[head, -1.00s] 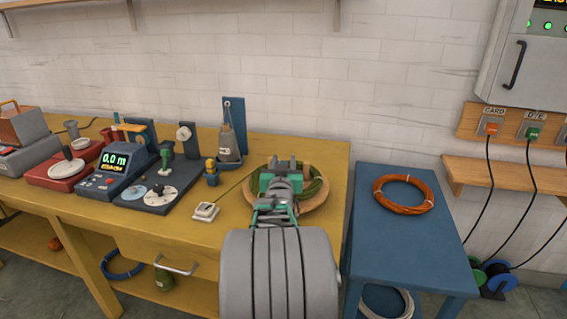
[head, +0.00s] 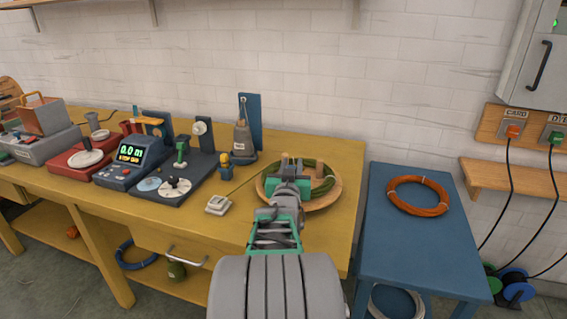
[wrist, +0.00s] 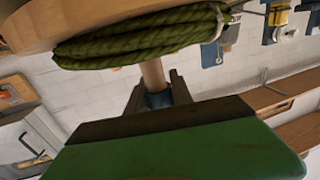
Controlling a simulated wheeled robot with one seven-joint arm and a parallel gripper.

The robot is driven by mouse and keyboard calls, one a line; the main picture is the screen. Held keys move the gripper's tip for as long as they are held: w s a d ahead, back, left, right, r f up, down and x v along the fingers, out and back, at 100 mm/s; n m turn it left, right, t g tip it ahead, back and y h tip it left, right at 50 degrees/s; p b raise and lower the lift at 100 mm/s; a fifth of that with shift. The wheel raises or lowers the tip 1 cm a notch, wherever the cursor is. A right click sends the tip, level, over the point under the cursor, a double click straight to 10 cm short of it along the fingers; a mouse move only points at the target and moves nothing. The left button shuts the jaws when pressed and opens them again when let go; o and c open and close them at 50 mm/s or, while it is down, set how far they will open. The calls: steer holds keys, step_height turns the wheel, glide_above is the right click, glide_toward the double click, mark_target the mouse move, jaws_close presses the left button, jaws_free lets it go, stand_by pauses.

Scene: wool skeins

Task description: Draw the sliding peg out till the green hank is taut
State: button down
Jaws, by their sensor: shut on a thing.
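The green hank (head: 327,180) lies in a round wooden tray (head: 336,196) at the right end of the yellow bench. My gripper (head: 289,164) is over the left part of the tray and hides some of the hank. In the wrist view the hank (wrist: 140,37) is a thick looped bundle beside a pale wooden peg (wrist: 152,74). My gripper (wrist: 158,96) is shut on this peg, at a dark bluish part. Another wooden peg (head: 318,171) stands to the right of my gripper. I cannot tell how tight the hank is.
A meter with a lit display (head: 130,152) and a dial base (head: 184,180) stand further left. A blue table (head: 398,240) with an orange coil (head: 417,196) is at right.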

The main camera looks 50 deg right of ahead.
steer(key=c, duration=1.1)
jaws_free()
steer(key=v, duration=0.8)
steer(key=shift+p, duration=0.4)
